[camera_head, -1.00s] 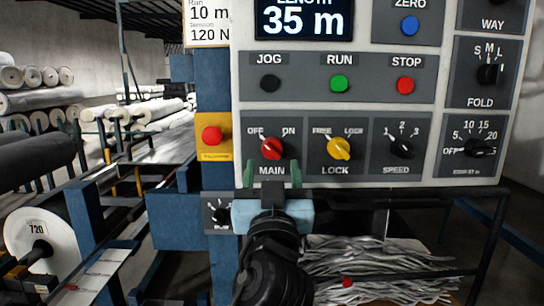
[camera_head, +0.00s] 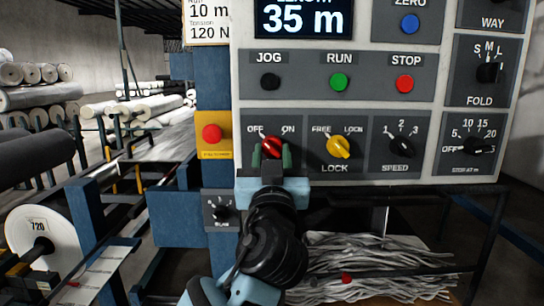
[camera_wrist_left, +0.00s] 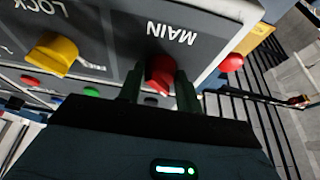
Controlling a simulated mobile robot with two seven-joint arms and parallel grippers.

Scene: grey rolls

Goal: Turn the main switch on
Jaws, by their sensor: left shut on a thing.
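The red MAIN switch knob (camera_head: 271,146) is on the lower left of the control panel, between the OFF and ON labels. My left gripper (camera_head: 272,156) reaches up to it from below, one green fingertip on each side, shut on the knob. In the left wrist view the red knob (camera_wrist_left: 160,73) sits between the two dark fingers (camera_wrist_left: 158,92), under the upside-down MAIN label. The fingers and hand cover the lower part of the switch plate, and I cannot clearly read where the knob's pointer stands. My right gripper is not in view.
The yellow LOCK knob (camera_head: 339,146) is close on the right, with the black SPEED knob (camera_head: 402,147) beyond it. The JOG (camera_head: 270,82), RUN (camera_head: 339,82) and STOP (camera_head: 405,84) buttons are above. A red emergency button (camera_head: 212,133) is on the left.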

